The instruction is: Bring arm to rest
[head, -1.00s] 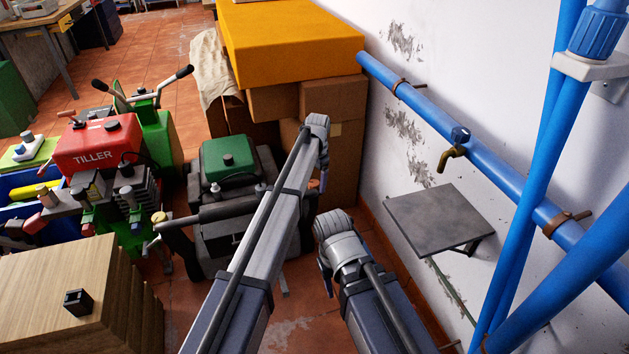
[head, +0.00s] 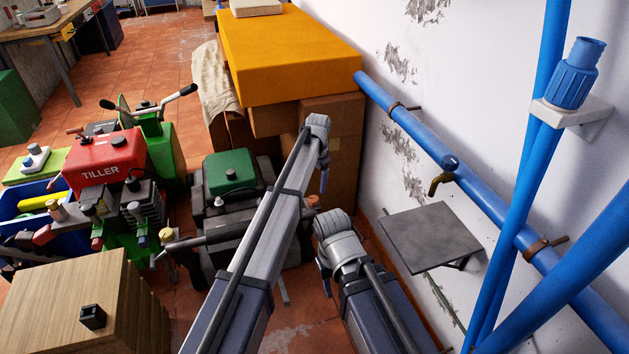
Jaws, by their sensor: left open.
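My left arm reaches up from the bottom middle to an elbow-like joint in front of the cardboard boxes. My left gripper (head: 323,182) hangs below that joint, small and partly hidden by the arm; its jaws are open and I see nothing held in them. My right arm comes up from the bottom right and ends at a rounded grey joint beside the left arm; its gripper does not show. No paint tin can be made out.
A small grey wall shelf (head: 430,237) and blue pipes (head: 480,190) are close on the right. A yellow-topped stack (head: 285,55) and a green-capped machine (head: 230,175) stand ahead. A red tiller (head: 105,158) and a wooden block (head: 60,300) are left. Tiled floor is open at upper left.

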